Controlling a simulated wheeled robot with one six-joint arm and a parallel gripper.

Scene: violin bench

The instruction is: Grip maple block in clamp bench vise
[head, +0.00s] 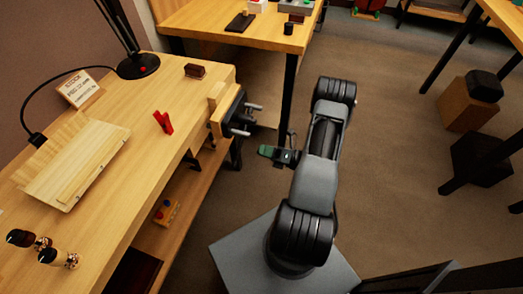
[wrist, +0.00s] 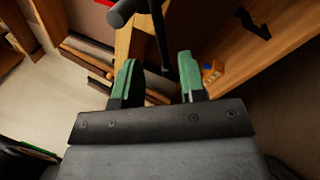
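The bench vise (head: 238,112) is fixed to the right edge of the workbench, with a dark body, metal bars and pale wooden jaw faces. Pale wood (head: 218,90) shows at its jaws; I cannot tell whether any of it is a separate maple block. My gripper (head: 268,151), with green fingers, is in the air to the right of and nearer than the vise, apart from it. In the wrist view its fingers (wrist: 158,72) are apart with nothing held between them. A grey handle and dark rod, apparently the vise's (wrist: 157,30), show beyond the fingertips.
The workbench (head: 135,185) holds a pale board (head: 85,165), a red clamp (head: 163,122), a dark reddish block (head: 194,71), a lamp base (head: 138,66) and dark-handled tools (head: 57,257). A lower shelf (head: 180,215) lies under it.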

